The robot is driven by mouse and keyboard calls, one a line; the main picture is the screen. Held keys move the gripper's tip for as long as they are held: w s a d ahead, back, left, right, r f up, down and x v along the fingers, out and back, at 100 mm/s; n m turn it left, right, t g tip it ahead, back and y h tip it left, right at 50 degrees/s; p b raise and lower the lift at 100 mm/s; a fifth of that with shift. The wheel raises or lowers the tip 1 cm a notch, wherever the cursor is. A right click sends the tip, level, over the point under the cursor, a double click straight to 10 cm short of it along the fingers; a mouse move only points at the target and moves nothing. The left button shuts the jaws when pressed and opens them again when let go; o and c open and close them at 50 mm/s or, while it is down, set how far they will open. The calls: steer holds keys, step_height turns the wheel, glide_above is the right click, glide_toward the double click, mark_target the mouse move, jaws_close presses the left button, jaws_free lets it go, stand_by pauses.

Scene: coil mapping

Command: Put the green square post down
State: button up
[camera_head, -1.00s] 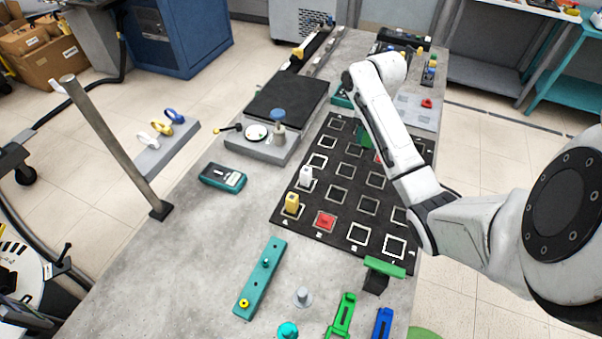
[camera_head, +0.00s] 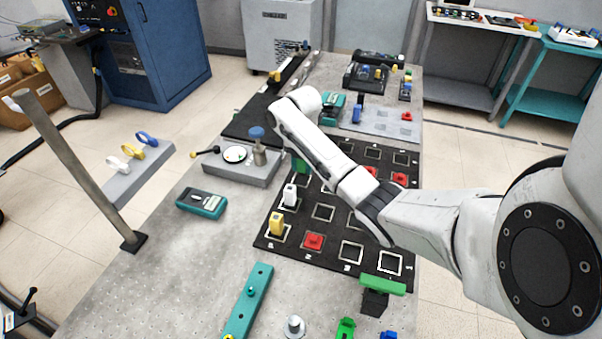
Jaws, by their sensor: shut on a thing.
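The green square post (camera_head: 301,165) shows just left of my forearm, over the left column of the black mat (camera_head: 267,242). It is in line with a white post (camera_head: 290,194) and a yellow post (camera_head: 277,223), farther back than both. My gripper is shut on the green post, but its fingers are mostly hidden behind my arm. I cannot tell whether the post touches the mat. The mat bears white square outlines.
Red blocks (camera_head: 313,242) sit on the mat. A grey block with a blue-topped piece (camera_head: 258,145) stands close left. A green-topped stand (camera_head: 383,285) is at the mat's near right edge. Bare table (camera_head: 190,260) lies to the left.

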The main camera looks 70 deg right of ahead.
mark_target(301, 172)
steer(key=shift+w+f+p, duration=0.2)
steer(key=shift+f+p, duration=0.2)
steer(key=shift+f, duration=1.45)
steer(key=shift+f, duration=0.15)
steer(key=o, duration=1.1)
step_height(301, 172, up, 12)
steer(key=shift+r+b, duration=0.2)
steer(key=shift+b, duration=0.15)
